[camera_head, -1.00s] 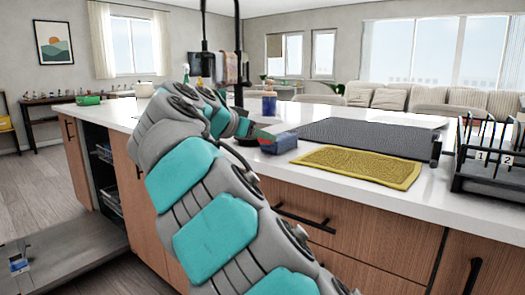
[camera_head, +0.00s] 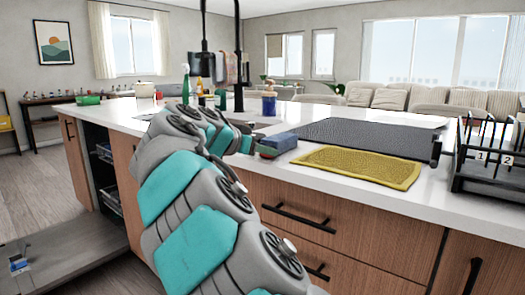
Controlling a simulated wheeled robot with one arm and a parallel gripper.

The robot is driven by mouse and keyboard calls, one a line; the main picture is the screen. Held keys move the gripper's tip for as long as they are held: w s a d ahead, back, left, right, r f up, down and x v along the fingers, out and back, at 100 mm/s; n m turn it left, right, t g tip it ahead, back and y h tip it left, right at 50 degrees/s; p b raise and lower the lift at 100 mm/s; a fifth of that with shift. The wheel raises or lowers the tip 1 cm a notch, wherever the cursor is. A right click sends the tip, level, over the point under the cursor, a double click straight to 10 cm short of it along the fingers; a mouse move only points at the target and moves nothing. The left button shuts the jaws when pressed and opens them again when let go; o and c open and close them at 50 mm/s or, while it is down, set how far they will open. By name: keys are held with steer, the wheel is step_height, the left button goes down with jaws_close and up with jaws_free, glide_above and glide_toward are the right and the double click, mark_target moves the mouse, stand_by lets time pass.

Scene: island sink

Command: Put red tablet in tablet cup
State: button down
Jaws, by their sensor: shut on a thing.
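My gripper (camera_head: 249,143) is at the left of this box, mostly hidden by my own wrist. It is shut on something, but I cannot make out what. No red tablet shows clearly. The open dishwasher door (camera_head: 65,255) lies flat at the lower left. A small blue and white part (camera_head: 18,263) on it may be the tablet cup, but it is too small to be sure.
A yellow mat (camera_head: 358,166) and a dark drying mat (camera_head: 365,137) lie right of the box. A black rack (camera_head: 488,160) stands at the far right. Bottles and a black faucet (camera_head: 239,75) stand behind my arm. The floor (camera_head: 38,185) at left is clear.

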steer(key=shift+c, duration=1.9)
jaws_free()
steer(key=shift+f, duration=0.1)
